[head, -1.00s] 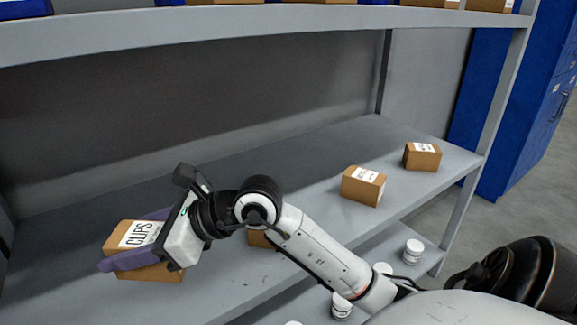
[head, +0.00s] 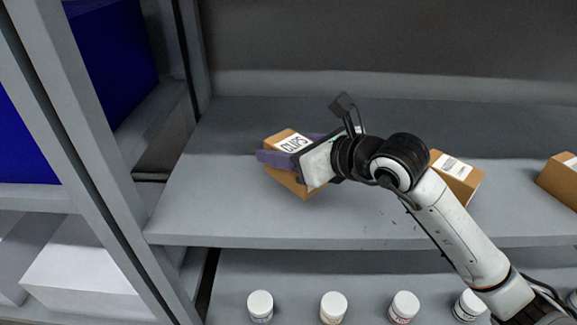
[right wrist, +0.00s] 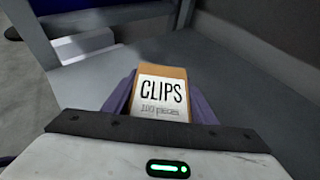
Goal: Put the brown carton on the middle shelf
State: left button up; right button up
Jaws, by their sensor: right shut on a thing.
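The brown carton (head: 291,146) has a white label reading CLIPS. My right gripper (head: 284,162) is shut on it, with a purple finger on each side. The carton is tilted in the head view and is at the left part of the middle shelf (head: 215,205). I cannot tell whether it touches the shelf. In the right wrist view the carton (right wrist: 161,71) sits between the two purple fingers with its label facing the camera. My left gripper is not in view.
Another brown carton (head: 458,178) stands on the shelf behind my right forearm, and one more (head: 561,179) at the right edge. Several white jars (head: 333,307) stand on the shelf below. A shelf post (head: 95,165) rises at the left. The shelf's front left is bare.

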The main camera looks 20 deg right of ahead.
notch_tip(320, 180, down, 4)
jog(key=shift+b, duration=0.45)
jog(key=shift+f, duration=0.1)
jog(key=o, duration=1.1)
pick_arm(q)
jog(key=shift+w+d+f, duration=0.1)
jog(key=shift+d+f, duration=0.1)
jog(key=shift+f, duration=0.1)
pick_arm(e)
jog(key=shift+o, duration=0.2)
